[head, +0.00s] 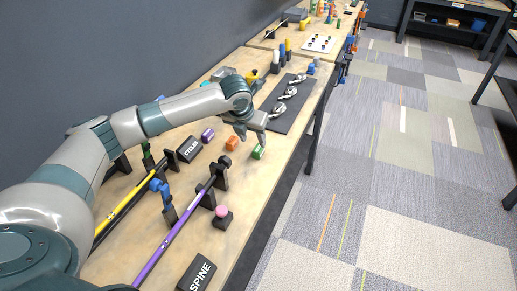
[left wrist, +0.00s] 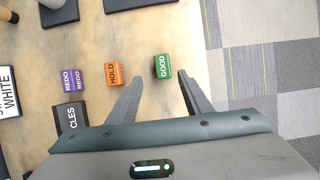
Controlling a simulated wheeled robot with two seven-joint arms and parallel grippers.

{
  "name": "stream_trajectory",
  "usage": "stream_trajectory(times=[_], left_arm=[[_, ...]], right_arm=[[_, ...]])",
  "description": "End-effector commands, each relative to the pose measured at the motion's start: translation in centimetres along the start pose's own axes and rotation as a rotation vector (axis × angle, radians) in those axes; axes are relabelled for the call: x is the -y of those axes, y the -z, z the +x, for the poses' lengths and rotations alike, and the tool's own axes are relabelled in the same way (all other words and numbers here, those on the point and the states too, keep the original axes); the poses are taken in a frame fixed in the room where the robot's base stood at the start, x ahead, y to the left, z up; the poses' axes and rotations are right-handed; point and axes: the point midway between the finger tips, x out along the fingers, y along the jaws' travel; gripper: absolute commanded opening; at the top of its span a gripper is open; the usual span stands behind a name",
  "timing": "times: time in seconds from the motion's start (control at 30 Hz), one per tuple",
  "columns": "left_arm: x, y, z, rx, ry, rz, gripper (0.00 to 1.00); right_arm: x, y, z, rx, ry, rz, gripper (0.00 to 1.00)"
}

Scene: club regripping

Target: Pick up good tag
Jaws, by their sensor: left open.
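The good tag is a small green block (left wrist: 163,66) with the word GOOD on it, lying on the wooden bench. In the head view the green block (head: 257,152) lies near the bench's right edge. My left gripper (head: 250,142) is open above it. In the left wrist view the fingers (left wrist: 158,88) are spread and empty, with the green tag just beyond the fingertips and between their lines. An orange HOLD tag (left wrist: 115,74) and a purple REDO tag (left wrist: 72,80) lie to its left. My right gripper is not in view.
A black CYCLES block (head: 189,149), a purple club (head: 175,228) on black stands and a black mat (head: 283,105) with metal club heads share the bench. The bench edge drops to carpet on the right. Bare wood surrounds the green tag.

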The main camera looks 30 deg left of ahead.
Motion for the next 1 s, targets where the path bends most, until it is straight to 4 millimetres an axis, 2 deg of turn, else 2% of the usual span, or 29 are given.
stream_trajectory(times=[0.2,0.67,0.87,1.0], left_arm=[[0.0,-0.1,2.0,0.000,0.000,0.000,0.45],[0.1,0.0,2.4,-0.001,0.001,0.000,0.45],[0.6,-0.1,4.2,-0.003,0.001,-0.001,0.45],[0.6,-0.1,6.0,-0.002,0.000,-0.001,0.45]], right_arm=[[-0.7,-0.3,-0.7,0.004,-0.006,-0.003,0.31],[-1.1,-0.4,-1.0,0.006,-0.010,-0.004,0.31],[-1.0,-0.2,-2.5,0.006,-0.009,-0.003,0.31],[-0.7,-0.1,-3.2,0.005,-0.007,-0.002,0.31]])
